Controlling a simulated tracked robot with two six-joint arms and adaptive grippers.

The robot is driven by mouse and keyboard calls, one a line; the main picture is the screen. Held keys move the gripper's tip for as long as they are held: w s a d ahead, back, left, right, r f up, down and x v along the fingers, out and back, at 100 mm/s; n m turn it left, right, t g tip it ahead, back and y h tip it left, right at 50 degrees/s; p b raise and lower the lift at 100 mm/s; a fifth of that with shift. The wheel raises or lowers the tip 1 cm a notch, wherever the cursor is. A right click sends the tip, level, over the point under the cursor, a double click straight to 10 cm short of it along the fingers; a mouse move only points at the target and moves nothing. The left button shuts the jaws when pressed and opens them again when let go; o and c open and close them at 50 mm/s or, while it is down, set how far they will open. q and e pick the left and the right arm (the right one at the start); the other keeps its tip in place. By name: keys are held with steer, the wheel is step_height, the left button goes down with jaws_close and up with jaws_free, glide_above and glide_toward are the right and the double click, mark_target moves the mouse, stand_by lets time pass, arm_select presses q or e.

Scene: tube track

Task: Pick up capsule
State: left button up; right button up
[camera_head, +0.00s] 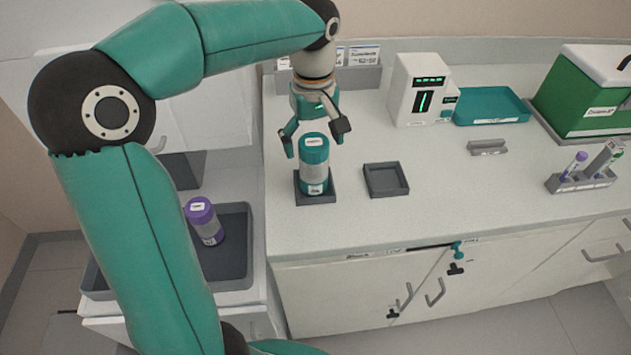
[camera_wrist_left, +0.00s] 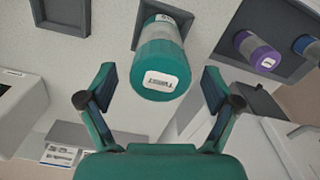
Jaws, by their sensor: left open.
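A capsule with a teal cap and a clear body (camera_head: 314,172) stands upright in a dark square holder (camera_head: 328,196) on the counter. Its labelled teal cap (camera_wrist_left: 160,70) shows in the left wrist view, ahead of and between the fingers. My left gripper (camera_head: 315,137) is open, with its fingers on either side of the capsule's top. In the left wrist view the fingers (camera_wrist_left: 158,88) are apart, with gaps to the cap. My right gripper is not in view.
An empty dark square holder (camera_head: 386,180) sits right of the capsule. A white device (camera_head: 418,90), a teal tray (camera_head: 492,106), a green box (camera_head: 583,98) and a tube rack (camera_head: 583,180) stand farther right. The dark tray (camera_head: 237,270) is left of the counter.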

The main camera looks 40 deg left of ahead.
mark_target(314, 181)
arm_select(q)
steer(key=shift+f, duration=2.65)
steer(key=c, duration=1.2)
